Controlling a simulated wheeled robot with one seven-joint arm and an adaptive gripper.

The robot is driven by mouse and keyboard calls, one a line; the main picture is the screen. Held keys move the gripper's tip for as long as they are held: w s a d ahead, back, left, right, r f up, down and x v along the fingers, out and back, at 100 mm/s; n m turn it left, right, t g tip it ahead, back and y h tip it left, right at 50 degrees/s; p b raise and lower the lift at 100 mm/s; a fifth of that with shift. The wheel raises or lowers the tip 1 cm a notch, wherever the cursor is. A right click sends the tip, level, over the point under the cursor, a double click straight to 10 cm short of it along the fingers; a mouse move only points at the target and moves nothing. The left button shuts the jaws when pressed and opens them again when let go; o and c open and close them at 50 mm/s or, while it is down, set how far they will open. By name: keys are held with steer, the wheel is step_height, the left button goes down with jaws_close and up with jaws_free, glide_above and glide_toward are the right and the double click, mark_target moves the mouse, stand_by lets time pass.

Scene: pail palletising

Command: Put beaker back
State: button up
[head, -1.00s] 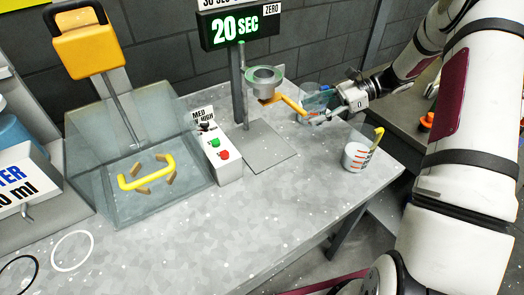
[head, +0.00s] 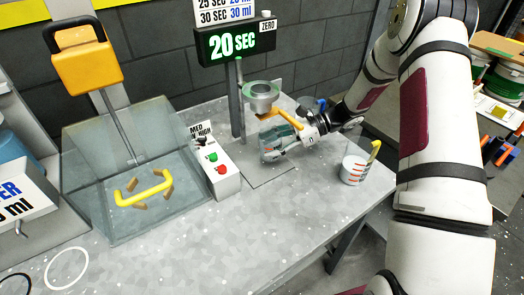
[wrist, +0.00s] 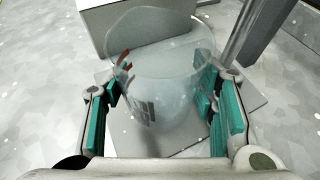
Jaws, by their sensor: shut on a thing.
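My gripper (head: 277,147) is over the grey base plate (head: 262,172), below the small round cup (head: 262,92) with its orange lever (head: 283,109). In the wrist view, its teal-padded fingers are shut on a clear beaker (wrist: 160,75) with red and dark marks. This beaker looks upright over the plate; I cannot tell whether it touches it. In the head view, the fingers mostly hide it. A second beaker (head: 352,172), pale with red marks and a yellow stick in it, stands on the table to the right of my gripper.
A control box (head: 222,183) with green and red buttons stands just left of my gripper. The post (head: 240,110) carries a "20 SEC" display (head: 236,41). A clear box (head: 120,205) with a yellow handle is further left. The table front (head: 280,225) is clear.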

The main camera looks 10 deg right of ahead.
mark_target(262, 151)
steer(key=x, duration=0.3)
steer(key=shift+d+f, duration=0.2)
steer(key=shift+f, duration=0.05)
steer(key=shift+a+f, duration=0.2)
steer(key=shift+f, duration=0.05)
steer(key=shift+f, duration=0.15)
steer(key=o, duration=1.3)
steer(key=shift+d+r, duration=0.25)
steer(key=v, duration=1.1)
steer(key=shift+d, duration=0.25)
